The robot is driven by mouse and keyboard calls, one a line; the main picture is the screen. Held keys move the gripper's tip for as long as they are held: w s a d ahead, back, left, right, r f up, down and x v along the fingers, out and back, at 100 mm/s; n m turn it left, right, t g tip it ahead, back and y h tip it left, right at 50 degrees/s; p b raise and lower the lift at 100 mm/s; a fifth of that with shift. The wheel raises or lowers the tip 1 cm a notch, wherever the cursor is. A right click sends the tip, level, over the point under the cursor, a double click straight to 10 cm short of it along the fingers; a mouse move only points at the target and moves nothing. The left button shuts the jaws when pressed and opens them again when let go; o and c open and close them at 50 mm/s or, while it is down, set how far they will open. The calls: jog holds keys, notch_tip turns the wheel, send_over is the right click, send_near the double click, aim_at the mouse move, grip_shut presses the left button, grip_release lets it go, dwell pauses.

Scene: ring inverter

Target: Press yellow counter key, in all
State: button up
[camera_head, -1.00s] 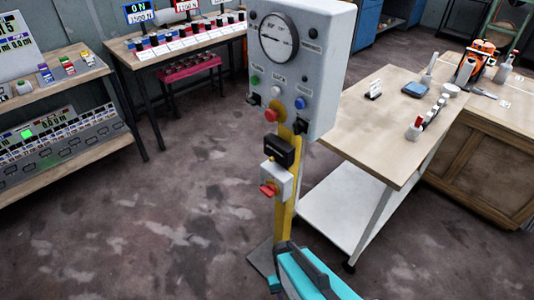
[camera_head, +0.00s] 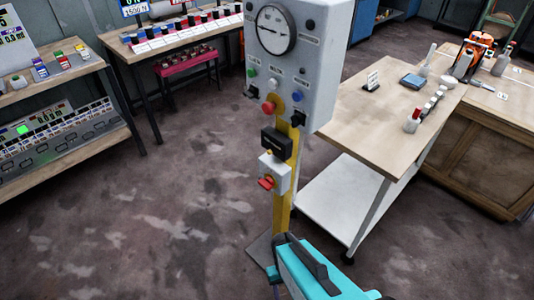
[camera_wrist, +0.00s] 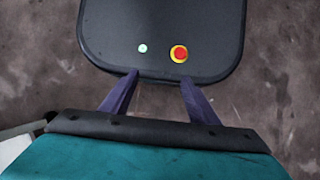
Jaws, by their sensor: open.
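On the left bench, a grey box (camera_head: 65,68) carries a row of small coloured keys, among them blue, red, green and yellow. A yellow-topped key (camera_head: 81,48) appears at the right end of this row. The keys are too small to read, and I cannot tell which one is the counter key. My gripper (camera_wrist: 158,77) shows in the wrist view with its two purple fingers apart and nothing between them. In the head view, a teal part of my arm is at the bottom, far from the keys; the fingers are not visible there.
A grey control panel (camera_head: 312,75) with a gauge and coloured buttons stands on a yellow post (camera_head: 283,200) in the middle. A wooden-topped table (camera_head: 365,125) is to its right. The floor (camera_head: 150,220) between the left bench and the post is clear.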

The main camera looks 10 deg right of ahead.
grip_shut()
dwell(1.5)
